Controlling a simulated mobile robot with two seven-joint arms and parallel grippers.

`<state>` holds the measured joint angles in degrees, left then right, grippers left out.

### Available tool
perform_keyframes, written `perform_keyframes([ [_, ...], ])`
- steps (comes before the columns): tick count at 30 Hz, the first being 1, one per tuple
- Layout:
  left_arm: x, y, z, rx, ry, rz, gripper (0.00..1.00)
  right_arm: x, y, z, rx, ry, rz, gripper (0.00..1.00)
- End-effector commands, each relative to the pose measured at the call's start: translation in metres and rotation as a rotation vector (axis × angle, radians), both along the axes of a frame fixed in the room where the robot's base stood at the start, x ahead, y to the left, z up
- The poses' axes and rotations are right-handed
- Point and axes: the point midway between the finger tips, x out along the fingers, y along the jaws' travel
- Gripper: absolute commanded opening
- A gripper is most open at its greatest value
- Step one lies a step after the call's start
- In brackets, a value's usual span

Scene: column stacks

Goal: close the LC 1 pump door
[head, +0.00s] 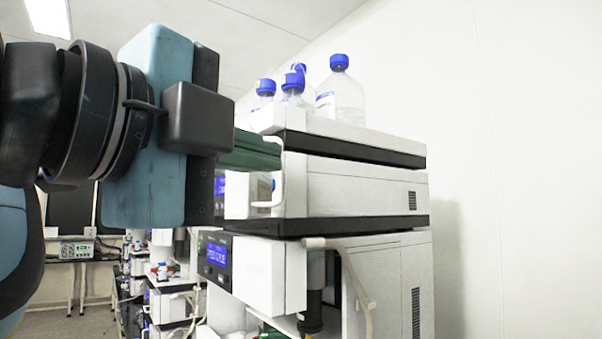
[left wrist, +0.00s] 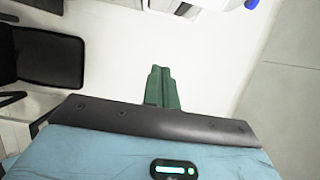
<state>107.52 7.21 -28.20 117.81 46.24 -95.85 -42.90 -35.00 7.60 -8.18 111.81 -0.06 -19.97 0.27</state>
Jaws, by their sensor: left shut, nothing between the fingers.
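The LC stack stands right of centre in the head view. Its middle white module (head: 350,188) has a white C-shaped handle (head: 276,190) and a small blue display, partly hidden by my gripper. A lower module (head: 390,280) has a blue display (head: 217,254) and a protruding white front panel (head: 268,276). I cannot tell for certain which is the pump door or how far it stands open. My left gripper (head: 279,152) has its green fingers shut and empty beside the handle; contact is unclear. The fingers also show in the left wrist view (left wrist: 161,72). My right gripper is not in view.
Several blue-capped bottles (head: 341,92) stand in the white top tray (head: 350,130). A pale tube (head: 352,275) hangs at the lower module's front corner. More instrument stacks (head: 168,300) stand behind at the lower left. A plain white wall is at the right.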

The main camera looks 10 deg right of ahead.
Motion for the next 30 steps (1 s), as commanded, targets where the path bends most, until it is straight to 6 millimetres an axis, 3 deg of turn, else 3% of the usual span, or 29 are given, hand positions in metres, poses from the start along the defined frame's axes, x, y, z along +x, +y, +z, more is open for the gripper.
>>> perform_keyframes([
  [11,0.005,-0.005,0.001,0.004,-0.003,0.000,0.00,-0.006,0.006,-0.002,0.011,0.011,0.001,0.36],
  [27,0.075,-0.066,0.000,0.004,0.000,0.001,0.00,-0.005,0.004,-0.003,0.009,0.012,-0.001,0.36],
  [30,0.082,-0.050,0.001,0.001,-0.002,0.004,0.00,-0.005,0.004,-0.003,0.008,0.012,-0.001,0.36],
])
